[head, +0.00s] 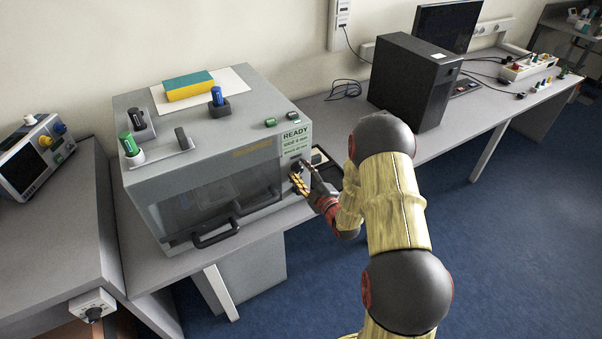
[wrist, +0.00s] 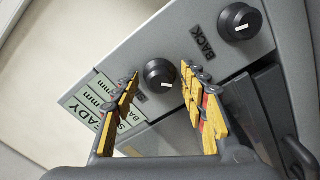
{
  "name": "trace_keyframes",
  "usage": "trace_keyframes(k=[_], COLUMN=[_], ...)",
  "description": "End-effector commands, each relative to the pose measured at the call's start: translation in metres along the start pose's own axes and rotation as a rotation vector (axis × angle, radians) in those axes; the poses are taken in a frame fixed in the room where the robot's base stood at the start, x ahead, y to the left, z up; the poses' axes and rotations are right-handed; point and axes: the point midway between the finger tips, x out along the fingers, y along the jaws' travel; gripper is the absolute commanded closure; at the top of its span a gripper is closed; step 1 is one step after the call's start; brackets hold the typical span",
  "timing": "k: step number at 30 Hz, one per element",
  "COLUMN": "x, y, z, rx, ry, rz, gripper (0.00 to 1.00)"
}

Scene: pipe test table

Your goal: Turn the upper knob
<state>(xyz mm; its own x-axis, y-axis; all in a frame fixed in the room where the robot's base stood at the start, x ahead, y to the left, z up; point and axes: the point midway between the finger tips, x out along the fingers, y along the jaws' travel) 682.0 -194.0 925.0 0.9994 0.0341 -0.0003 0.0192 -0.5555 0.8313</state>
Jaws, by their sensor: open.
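The upper knob (wrist: 160,75) is a round black dial with a light cap mark, close to the READY label in the wrist view. My gripper (wrist: 159,77) is open, with one yellow finger on each side of this knob in the picture. I cannot tell whether the fingers touch it or how deep they reach. The lower knob (wrist: 240,22), similar and black, sits farther along the panel, past the word BACK. In the head view my gripper (head: 299,178) is at the right front of the grey machine (head: 230,130) and covers most of the knob area.
The machine's door has a black handle (head: 215,233). On its top are a yellow and green sponge (head: 188,87) and several small items. A black computer tower (head: 412,85) stands on the bench to the right. A dark tray (head: 325,168) lies beside the machine.

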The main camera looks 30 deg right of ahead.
Motion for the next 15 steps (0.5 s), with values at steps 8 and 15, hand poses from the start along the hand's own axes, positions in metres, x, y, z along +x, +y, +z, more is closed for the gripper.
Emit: trace_keyframes(k=[8,15], x=[-0.0003,-0.0004], y=[0.0000,0.0000], z=[0.0000,0.0000], rx=[0.000,0.000], ry=[0.000,0.000], rz=[0.000,0.000], gripper=[0.66,0.79])
